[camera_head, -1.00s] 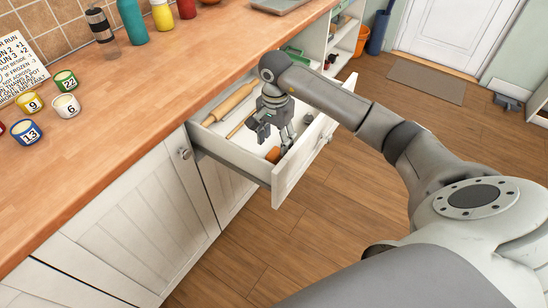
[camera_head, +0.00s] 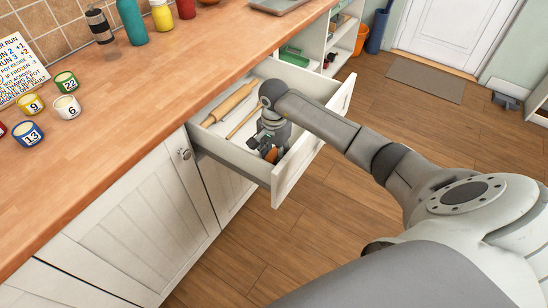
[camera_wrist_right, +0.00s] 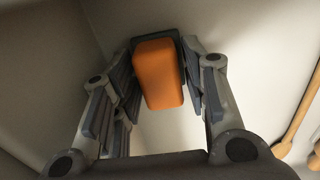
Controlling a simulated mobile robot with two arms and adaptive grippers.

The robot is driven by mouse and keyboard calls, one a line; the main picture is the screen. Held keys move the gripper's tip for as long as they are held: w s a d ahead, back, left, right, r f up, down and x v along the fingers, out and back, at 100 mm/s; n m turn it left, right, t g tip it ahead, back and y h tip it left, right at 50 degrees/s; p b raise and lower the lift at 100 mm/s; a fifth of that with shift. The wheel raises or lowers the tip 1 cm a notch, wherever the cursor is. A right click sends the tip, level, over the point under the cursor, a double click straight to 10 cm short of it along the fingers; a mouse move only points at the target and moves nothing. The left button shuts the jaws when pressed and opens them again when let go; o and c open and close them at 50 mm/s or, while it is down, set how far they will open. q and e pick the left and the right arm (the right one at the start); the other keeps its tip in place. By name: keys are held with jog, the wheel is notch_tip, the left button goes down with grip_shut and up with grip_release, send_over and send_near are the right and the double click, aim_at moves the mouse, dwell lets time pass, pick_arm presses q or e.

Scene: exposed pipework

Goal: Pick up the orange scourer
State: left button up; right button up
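The orange scourer (camera_head: 271,156) lies in the open drawer, near the drawer's front corner. In the right wrist view the scourer (camera_wrist_right: 158,75) is an orange block standing between the two fingers. My right gripper (camera_head: 268,150) points down into the drawer, low over the scourer and partly hiding it. In the right wrist view the fingers of this gripper (camera_wrist_right: 160,85) are spread on both sides of the scourer, with a narrow gap showing on the right. Whether the left finger touches it is hard to tell. My left gripper is not in view.
The drawer (camera_head: 235,153) has raised walls close around the gripper. A wooden rolling pin (camera_head: 230,103) and a thin wooden stick (camera_head: 241,123) lie beside it. The wooden worktop (camera_head: 140,105) overhangs at the left. A green item (camera_head: 294,56) sits behind the drawer.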

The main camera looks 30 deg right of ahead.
aim_at(274, 153)
jog(key=c, duration=0.6)
jog(key=shift+o, duration=0.2)
notch_tip(274, 153, up, 10)
jog(key=shift+r+b, duration=0.1)
jog(key=shift+b, duration=0.35)
